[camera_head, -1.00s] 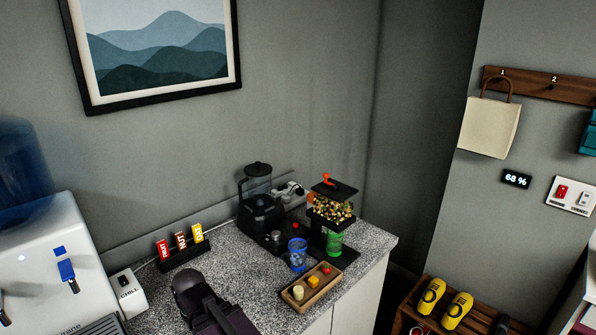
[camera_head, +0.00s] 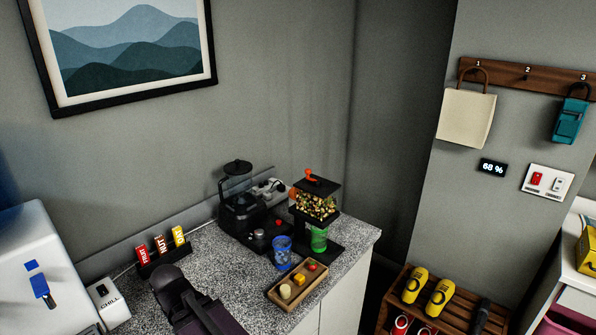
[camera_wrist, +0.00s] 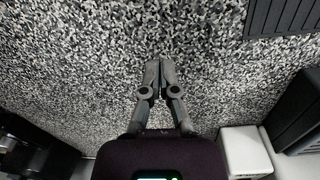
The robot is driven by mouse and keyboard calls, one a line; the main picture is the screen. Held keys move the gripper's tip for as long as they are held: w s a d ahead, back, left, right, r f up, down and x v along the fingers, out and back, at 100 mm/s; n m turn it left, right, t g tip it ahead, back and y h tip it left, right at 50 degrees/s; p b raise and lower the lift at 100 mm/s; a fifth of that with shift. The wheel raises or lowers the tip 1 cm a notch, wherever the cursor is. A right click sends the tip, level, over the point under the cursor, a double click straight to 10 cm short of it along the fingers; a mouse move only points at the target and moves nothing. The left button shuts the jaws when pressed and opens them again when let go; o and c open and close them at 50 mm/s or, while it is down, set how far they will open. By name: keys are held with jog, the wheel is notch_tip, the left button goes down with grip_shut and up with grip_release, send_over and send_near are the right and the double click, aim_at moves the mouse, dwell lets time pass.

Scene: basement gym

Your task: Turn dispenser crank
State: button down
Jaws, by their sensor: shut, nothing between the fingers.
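The dispenser stands at the right end of the speckled counter (camera_head: 216,268), with a clear hopper (camera_head: 316,206) of mixed nuts under a dark lid. Its orange-red crank (camera_head: 311,175) sits on top. A green cup (camera_head: 319,241) stands under the hopper. My gripper (camera_wrist: 160,68) is shut and empty in the wrist view, above the bare speckled counter. In the head view only my dark wrist shows at the bottom, left of and nearer than the dispenser; my fingertips cannot be made out there. My gripper is apart from the crank.
A blue cup (camera_head: 282,252) and a wooden tray (camera_head: 277,296) with small blocks stand before the dispenser. A black grinder-like machine (camera_head: 237,205) stands to its left. Mid-counter is clear.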

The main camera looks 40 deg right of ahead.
jog(key=w+d+r+m+h+p, duration=0.1)
jog(key=d, duration=0.2)
jog(key=w+d+r+m+h+p, duration=0.1)
jog(key=w+d+r+m, duration=0.1)
jog(key=d, duration=0.1)
jog(key=w+d+r+m+h+p, duration=0.1)
jog(key=d+r+m, duration=0.1)
jog(key=d, duration=0.1)
jog(key=shift+w+d+r+g+h+p, duration=0.2)
jog(key=shift+g+h+p, duration=0.1)
jog(key=shift+g+p, duration=0.1)
jog(key=w+d+r+m+g+h+p, duration=0.2)
jog(key=d+r+m+h+p, duration=0.3)
jog(key=d+r+m, duration=0.3)
jog(key=w+d+r+m+g+h+p, duration=0.3)
jog(key=d+r+m, duration=0.5)
jog(key=d+r, duration=0.7)
jog(key=shift+w+d+r+m+h+p, duration=0.4)
jog(key=shift+w+d+h+p, duration=0.55)
jog(key=shift+h, duration=0.25)
jog(key=shift+s+d+f, duration=0.1)
jog(key=b+x, duration=0.2)
jog(key=x, duration=1.1)
jog(key=shift+s+d+b, duration=0.25)
jog(key=shift+d+b, duration=0.05)
